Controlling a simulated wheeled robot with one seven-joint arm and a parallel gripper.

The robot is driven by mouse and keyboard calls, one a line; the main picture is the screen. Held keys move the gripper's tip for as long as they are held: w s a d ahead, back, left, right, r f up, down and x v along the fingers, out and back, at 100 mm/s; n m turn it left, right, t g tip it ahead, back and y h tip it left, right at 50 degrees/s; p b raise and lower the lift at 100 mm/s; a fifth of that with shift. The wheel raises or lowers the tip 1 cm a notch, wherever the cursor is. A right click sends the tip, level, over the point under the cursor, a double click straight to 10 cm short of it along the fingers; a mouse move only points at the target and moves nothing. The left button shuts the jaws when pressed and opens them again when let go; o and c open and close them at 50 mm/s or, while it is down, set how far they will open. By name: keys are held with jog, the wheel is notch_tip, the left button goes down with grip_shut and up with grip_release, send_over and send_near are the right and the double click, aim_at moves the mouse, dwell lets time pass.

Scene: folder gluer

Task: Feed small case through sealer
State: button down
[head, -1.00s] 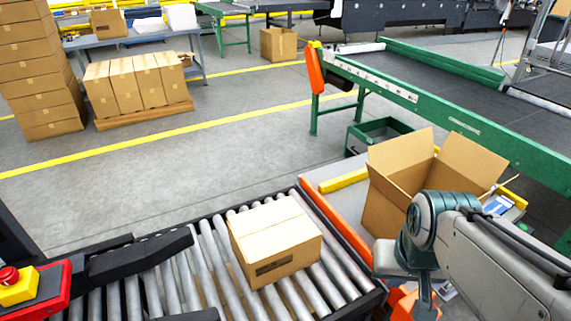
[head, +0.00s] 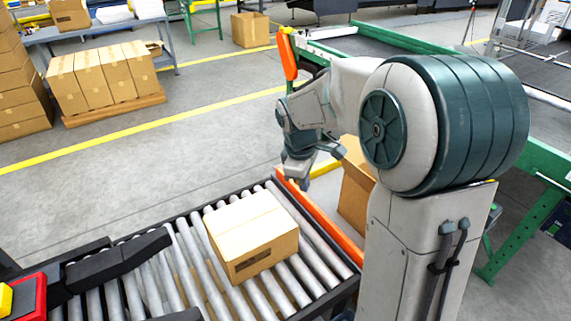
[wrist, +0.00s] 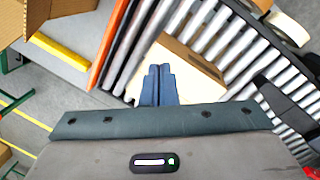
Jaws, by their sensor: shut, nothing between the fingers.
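A small closed cardboard case (head: 250,234) sits on the metal rollers of the conveyor (head: 190,262), right of the black side guides. A dark label shows on its near side. In the wrist view the case (wrist: 190,68) lies beyond my fingertips, partly hidden by them. My gripper (head: 297,178) is shut and empty, near the orange rail and up and right of the case in the head view. In the wrist view the two blue fingers of my gripper (wrist: 160,72) are pressed together. They look apart from the case, though the gap is hard to judge.
Black guides (head: 115,262) and a red-and-yellow control box (head: 22,300) flank the rollers at left. An orange rail (head: 318,222) edges the conveyor. A larger open carton (head: 355,190) stands behind my arm. A green-framed belt conveyor (head: 545,160) runs at right.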

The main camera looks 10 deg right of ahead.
jog(key=w+f+n+g+y+p, duration=0.1)
jog(key=w+f+n+p, duration=0.1)
jog(key=w+f+n, duration=0.8)
jog(key=w+f, duration=0.4)
jog(key=w, duration=0.2)
jog(key=shift+w+d+n, duration=0.15)
jog(key=shift+w+n, duration=0.1)
jog(key=shift+n, duration=0.15)
jog(key=shift+f, duration=0.15)
